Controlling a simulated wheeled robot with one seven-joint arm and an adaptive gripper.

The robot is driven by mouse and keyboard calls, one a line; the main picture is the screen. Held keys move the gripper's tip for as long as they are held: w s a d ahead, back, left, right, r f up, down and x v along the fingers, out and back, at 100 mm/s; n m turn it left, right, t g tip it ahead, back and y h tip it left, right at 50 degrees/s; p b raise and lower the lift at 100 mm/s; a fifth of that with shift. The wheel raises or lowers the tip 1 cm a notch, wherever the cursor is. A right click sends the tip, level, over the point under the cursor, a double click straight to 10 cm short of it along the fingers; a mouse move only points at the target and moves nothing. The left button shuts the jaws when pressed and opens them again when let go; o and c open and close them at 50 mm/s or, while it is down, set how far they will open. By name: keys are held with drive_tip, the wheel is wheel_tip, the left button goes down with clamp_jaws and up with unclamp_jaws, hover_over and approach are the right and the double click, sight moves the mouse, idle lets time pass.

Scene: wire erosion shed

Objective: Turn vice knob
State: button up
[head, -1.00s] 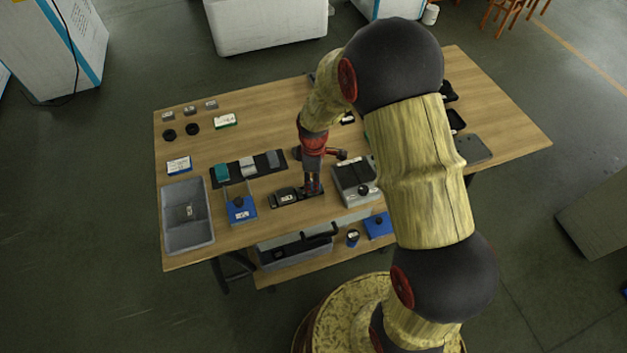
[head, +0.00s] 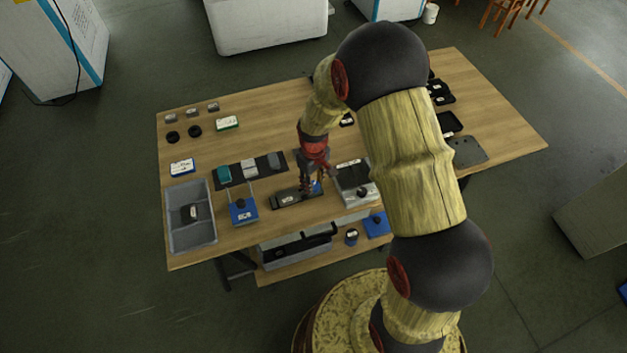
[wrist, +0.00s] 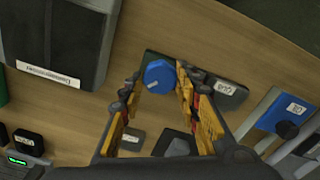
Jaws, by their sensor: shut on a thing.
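The vice (head: 287,199) is a low dark body with a white label, near the front middle of the table. Its label end also shows in the wrist view (wrist: 222,88). A round blue knob (wrist: 159,76) sits at the vice and lies between the fingertips of my gripper (wrist: 155,80). The knob also shows as a blue patch in the head view (head: 317,187), beside my gripper (head: 308,188). My gripper points down over the vice and is shut on the knob. The fingers hide part of the vice.
A grey-topped box (head: 355,183) stands close to the right of the vice. A blue block with a dark knob (head: 242,210) stands to its left, beside a grey tray (head: 172,217). Lower shelf items lie in front. The table's back middle is mostly clear.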

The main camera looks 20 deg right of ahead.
drive_tip(key=m+p, duration=0.1)
drive_tip(key=m, duration=0.4)
drive_tip(key=shift+m, duration=0.3)
drive_tip(key=m+p, duration=0.1)
drive_tip(key=m, duration=0.4)
drive_tip(key=shift+p, duration=0.35)
drive_tip(key=m+p, duration=0.1)
drive_tip(key=m, duration=1)
drive_tip(key=shift+m+p, duration=0.3)
drive_tip(key=o, duration=1.2)
drive_tip(key=shift+c, duration=0.2)
